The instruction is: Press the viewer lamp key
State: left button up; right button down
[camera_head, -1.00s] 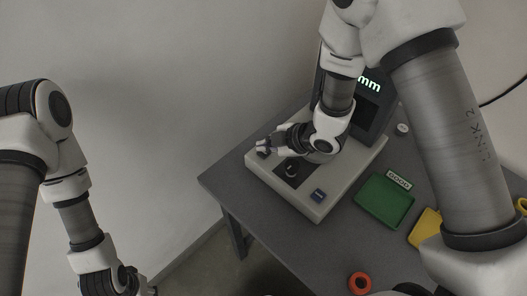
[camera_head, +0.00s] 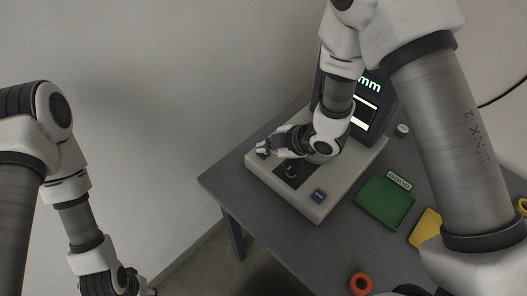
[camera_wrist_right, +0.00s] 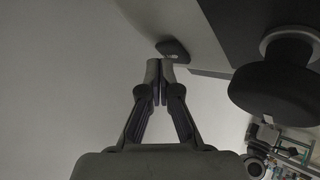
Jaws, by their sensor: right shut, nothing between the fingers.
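The viewer has a pale base (camera_head: 316,213) on the table and an upright dark display (camera_head: 389,104) with green "mm" and bright white patches on its screen. A small dark key (camera_wrist_right: 174,49) with a faint mark shows in the right wrist view, at the base's edge. My right gripper (camera_head: 262,151) is over the base's left end. In the right wrist view its fingertips (camera_wrist_right: 160,66) are together, empty, right by that key; I cannot tell whether they touch it. A dark round knob (camera_wrist_right: 282,85) is to the right. My left gripper (camera_head: 148,291) is cut off at the bottom edge.
A green tray (camera_head: 384,203) with a label (camera_head: 399,182), a yellow tray (camera_head: 424,229) and an orange ring (camera_head: 360,283) are to the right. The table's left edge is clear.

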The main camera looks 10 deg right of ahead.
aim_at(266, 155)
jog(key=shift+r, duration=0.35)
notch_tip(266, 155, up, 6)
jog(key=p, duration=0.5)
jog(key=shift+f, duration=0.1)
jog(key=shift+d, duration=0.1)
dwell(1.0)
